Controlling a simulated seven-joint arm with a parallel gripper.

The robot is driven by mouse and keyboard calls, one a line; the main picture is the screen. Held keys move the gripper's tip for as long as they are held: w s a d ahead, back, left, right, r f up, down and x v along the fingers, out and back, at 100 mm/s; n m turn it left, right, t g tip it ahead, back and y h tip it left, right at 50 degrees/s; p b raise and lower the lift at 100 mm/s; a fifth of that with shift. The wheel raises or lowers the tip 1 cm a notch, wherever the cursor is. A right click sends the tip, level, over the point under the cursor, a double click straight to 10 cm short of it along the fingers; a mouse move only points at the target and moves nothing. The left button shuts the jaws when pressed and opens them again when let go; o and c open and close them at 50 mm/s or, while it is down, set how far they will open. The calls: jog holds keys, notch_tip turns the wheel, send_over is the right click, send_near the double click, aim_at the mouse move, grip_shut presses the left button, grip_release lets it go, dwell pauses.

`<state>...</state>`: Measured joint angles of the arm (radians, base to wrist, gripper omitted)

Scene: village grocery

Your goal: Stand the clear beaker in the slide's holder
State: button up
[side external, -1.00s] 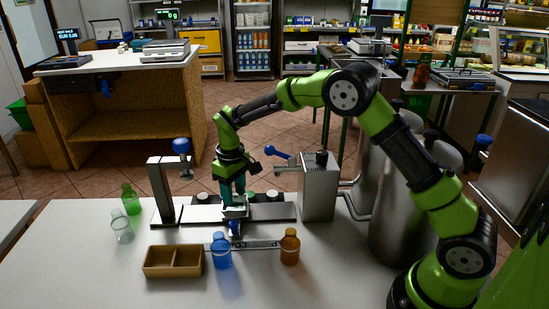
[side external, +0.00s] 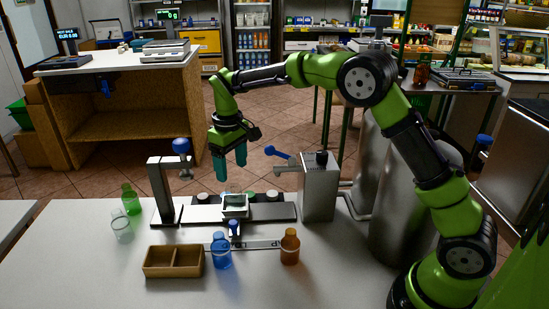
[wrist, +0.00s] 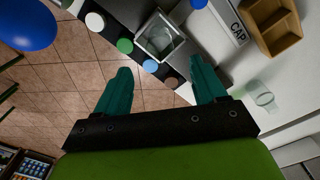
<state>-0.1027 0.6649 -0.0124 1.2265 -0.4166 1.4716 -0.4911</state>
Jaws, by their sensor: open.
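The slide's holder (side external: 235,207) is a square, pale metal frame near the middle of the dark rail. My gripper (side external: 231,174) is open and empty above the holder, teal fingers pointing down. Its fingers spread apart in the wrist view (wrist: 160,78).
A post with a blue knob (side external: 181,146) rises at the rail's left end. A steel dispenser (side external: 320,190) with a blue lever stands at its right end. In front are a two-compartment wooden box (side external: 173,275), a blue bottle (side external: 221,254) and an amber bottle (side external: 290,248). Several round caps line the rail's back.

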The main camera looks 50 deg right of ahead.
jog(key=s+d+r+m+t+y, duration=0.1)
jog(key=s+r+m+t, duration=0.15)
jog(key=s+r, duration=1.05)
jog(key=s+f+m+t, duration=0.1)
jog(key=s+t, duration=0.1)
jog(key=s, duration=0.5)
jog(key=s+f+m+t+y, duration=0.1)
jog(key=s+m+t, duration=0.1)
jog(key=s, duration=0.6)
jog(key=shift+d+f, duration=0.3)
jog(key=shift+f, duration=0.1)
jog(key=shift+t, duration=0.25)
